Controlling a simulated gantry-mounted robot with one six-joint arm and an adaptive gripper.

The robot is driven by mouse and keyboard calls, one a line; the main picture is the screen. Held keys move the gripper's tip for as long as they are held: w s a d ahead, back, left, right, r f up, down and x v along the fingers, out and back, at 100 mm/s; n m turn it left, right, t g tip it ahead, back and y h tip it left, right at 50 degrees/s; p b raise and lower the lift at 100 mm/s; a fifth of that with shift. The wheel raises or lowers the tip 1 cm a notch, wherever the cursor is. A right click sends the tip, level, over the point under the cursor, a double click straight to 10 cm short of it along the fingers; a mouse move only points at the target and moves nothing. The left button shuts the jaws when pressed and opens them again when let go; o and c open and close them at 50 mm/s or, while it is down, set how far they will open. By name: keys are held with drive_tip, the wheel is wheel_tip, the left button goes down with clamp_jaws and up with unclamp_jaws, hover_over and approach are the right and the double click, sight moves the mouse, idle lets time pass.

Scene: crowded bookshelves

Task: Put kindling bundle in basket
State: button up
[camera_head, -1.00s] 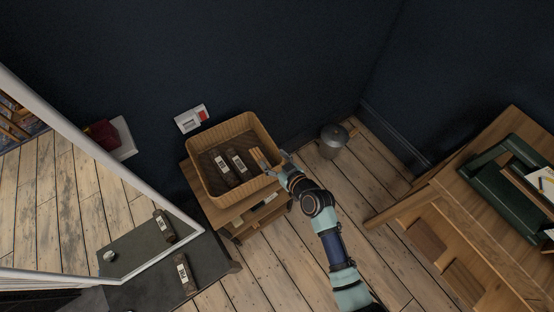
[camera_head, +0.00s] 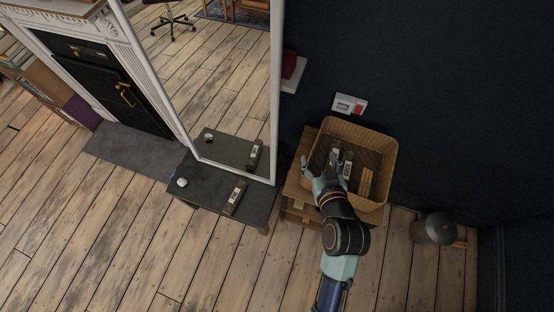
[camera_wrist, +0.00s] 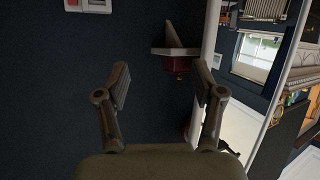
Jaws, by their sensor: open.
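The wicker basket (camera_head: 387,163) stands on a small wooden stand in the head view. Inside it lie two dark bundles with white labels (camera_head: 346,169) and a pale wooden bundle (camera_head: 366,183) at its right side. Another dark bundle with a white label (camera_head: 235,197) lies on the low dark table left of the basket. My gripper (camera_head: 325,164) is open over the left front part of the basket and partly covers what lies there. In the wrist view my gripper (camera_wrist: 162,82) has spread fingers with nothing between them.
A tall white-framed mirror (camera_head: 277,100) stands behind the dark table (camera_head: 205,190) and reflects the bundle. A small white object (camera_head: 182,182) is on that table. A grey lidded bin (camera_head: 434,229) stands right of the basket. Bare floor lies in front.

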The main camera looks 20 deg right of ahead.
drive_tip(key=a+r+n+y, duration=0.1)
drive_tip(key=a+r, duration=0.5)
drive_tip(key=a, duration=0.4)
drive_tip(key=a+r+n+y, duration=0.1)
drive_tip(key=a+r+y, duration=0.1)
drive_tip(key=a+r, duration=0.5)
drive_tip(key=a, duration=0.4)
drive_tip(key=shift+s+a, duration=0.2)
drive_tip(key=shift+s, duration=0.05)
